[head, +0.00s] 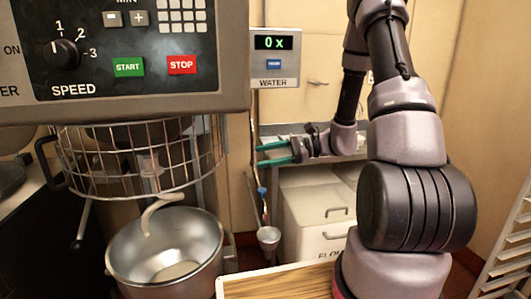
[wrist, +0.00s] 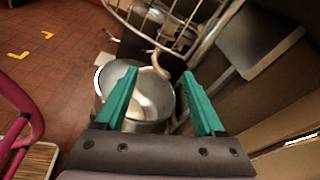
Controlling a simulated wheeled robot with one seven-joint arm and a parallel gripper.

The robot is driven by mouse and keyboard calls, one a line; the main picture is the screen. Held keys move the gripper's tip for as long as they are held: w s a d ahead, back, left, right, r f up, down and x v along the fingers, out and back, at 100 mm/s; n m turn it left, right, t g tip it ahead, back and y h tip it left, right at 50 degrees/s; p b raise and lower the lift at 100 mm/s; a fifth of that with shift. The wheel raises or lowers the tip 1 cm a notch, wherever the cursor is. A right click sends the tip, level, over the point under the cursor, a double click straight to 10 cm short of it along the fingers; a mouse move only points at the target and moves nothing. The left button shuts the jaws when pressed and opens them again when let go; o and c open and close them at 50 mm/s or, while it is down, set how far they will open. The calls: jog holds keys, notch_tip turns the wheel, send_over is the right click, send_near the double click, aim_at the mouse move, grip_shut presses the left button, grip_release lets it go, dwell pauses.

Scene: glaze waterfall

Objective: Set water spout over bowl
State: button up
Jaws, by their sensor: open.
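A steel mixer bowl (head: 165,255) stands under the mixer at lower left, with a pale dough hook (head: 163,212) reaching into it. The bowl also shows in the wrist view (wrist: 150,104), between and beyond my fingers. A thin pipe runs down the wall below the water meter (head: 275,57), to a blue fitting (head: 262,191) and a grey funnel-shaped end (head: 269,236), right of the bowl and apart from it. I cannot tell which part is the spout. My gripper (head: 260,155), with green fingers, is open and empty, above the pipe's lower end, pointing left.
A wire guard (head: 140,160) and the mixer's control panel (head: 125,55) stand close at left. White bins (head: 318,215) sit under a shelf behind my arm. A wooden-topped surface (head: 275,285) lies at the bottom. A rack (head: 505,240) stands at far right.

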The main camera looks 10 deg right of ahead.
jog(key=shift+s+a+r+n+g+h, duration=0.15)
jog(key=shift+s+r+n+g+h, duration=0.2)
jog(key=shift+r+n+g, duration=0.2)
jog(key=c, duration=0.5)
jog(key=shift+w+d+f+m+t, duration=0.25)
jog(key=shift+d+m, duration=0.05)
jog(key=shift+m, duration=0.15)
jog(key=c, duration=0.5)
jog(key=w+d+f+m, duration=0.1)
jog(key=d+f+m, duration=0.1)
jog(key=d+m, duration=0.1)
jog(key=w+d+f+m, duration=0.1)
jog(key=d+f+m, duration=0.1)
jog(key=d+m, duration=0.1)
jog(key=w+d+f+m, duration=0.2)
jog(key=d+m, duration=0.1)
jog(key=m, duration=0.1)
jog(key=shift+f+m+t, duration=0.4)
grip_shut()
jog(key=d+f+m, duration=0.8)
jog(key=d+m, duration=0.1)
jog(key=m, duration=0.3)
jog(key=w+x, duration=0.1)
jog(key=x, duration=1.3)
jog(key=shift+r+t, duration=0.3)
jog(key=shift+r, duration=0.05)
